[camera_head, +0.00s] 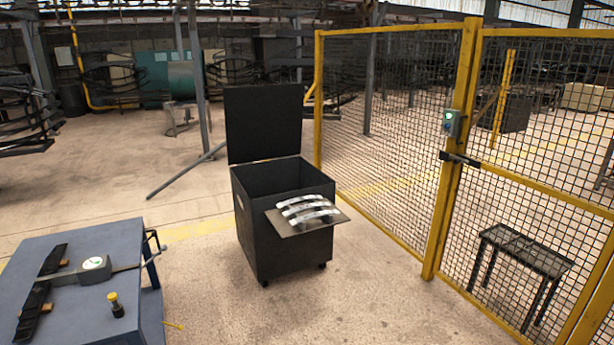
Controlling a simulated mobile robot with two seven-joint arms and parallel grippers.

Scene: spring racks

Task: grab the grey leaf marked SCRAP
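A few curved, silver-grey leaves (308,209) lie side by side on a small flat shelf (338,217) at the front of a black wheeled bin (262,236). They arch upward in the middle. No SCRAP lettering is readable on them at this size, so I cannot tell which one is marked. A dark strip (42,294) lies on the blue bench at lower left, with no readable marking. Neither of my grippers shows in the head view.
The bin's lid (264,124) stands open. The blue bench (110,240) carries a grey device with a round dial (93,264) and a yellow-topped knob (115,304). A yellow mesh fence (390,120) and a dark stand (525,252) are at right. Floor between bench and bin is clear.

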